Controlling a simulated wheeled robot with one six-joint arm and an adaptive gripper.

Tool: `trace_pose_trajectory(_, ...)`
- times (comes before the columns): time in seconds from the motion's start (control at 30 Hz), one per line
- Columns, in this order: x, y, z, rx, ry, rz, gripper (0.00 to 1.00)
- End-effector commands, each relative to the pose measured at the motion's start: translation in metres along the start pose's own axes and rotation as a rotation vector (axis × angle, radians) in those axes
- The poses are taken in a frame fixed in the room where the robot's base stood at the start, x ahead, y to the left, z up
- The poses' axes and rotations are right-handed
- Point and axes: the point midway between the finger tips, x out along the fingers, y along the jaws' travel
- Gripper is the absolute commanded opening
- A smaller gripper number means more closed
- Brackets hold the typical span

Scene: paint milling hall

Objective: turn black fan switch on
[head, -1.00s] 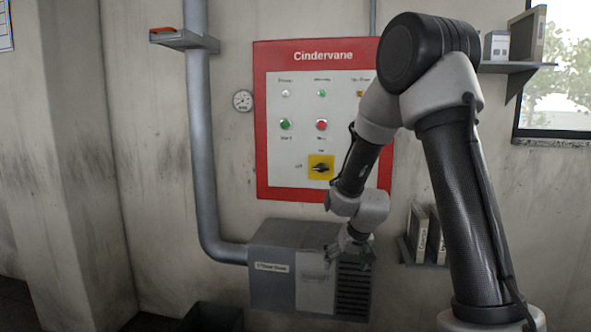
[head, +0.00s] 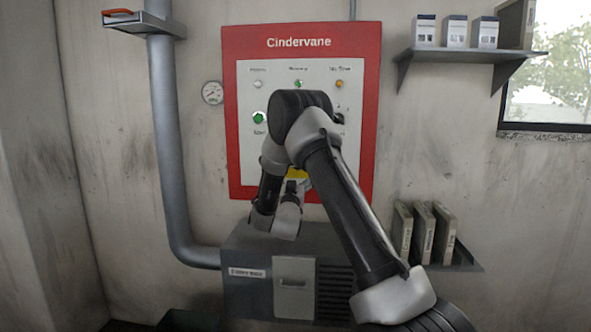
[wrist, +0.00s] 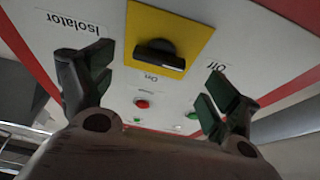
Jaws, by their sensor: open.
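The black fan switch (wrist: 155,55) is a rotary knob on a yellow square plate (wrist: 190,30), seen upside down in the wrist view. Its handle lies roughly sideways, in line with the "Off" label (wrist: 215,68); the "On" label (wrist: 152,77) is below the plate there. My gripper (wrist: 160,82) is open and empty, its dark fingers spread to either side of the switch and apart from it. In the head view my arm hides the switch and the gripper's fingers; only a strip of the yellow plate (head: 297,174) shows.
The red-framed Cindervane panel (head: 300,42) also carries a green button (head: 259,117), a red button (wrist: 142,103) and small lamps. A grey box unit (head: 247,293) sits below it. A pipe (head: 166,130) and gauge (head: 212,92) are left; shelves with boxes (head: 455,32) and binders (head: 423,232) are right.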

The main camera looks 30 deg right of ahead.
Motion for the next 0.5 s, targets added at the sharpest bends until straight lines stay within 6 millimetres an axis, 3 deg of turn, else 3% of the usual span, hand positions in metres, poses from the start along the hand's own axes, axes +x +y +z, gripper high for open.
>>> trace_pose_trajectory(0.2, 0.035, 0.000, 0.000, 0.001, 0.000, 0.001, 0.88)
trace_pose_trajectory(0.5, 0.050, 0.000, 0.000, 0.000, -0.002, -0.001, 0.88)
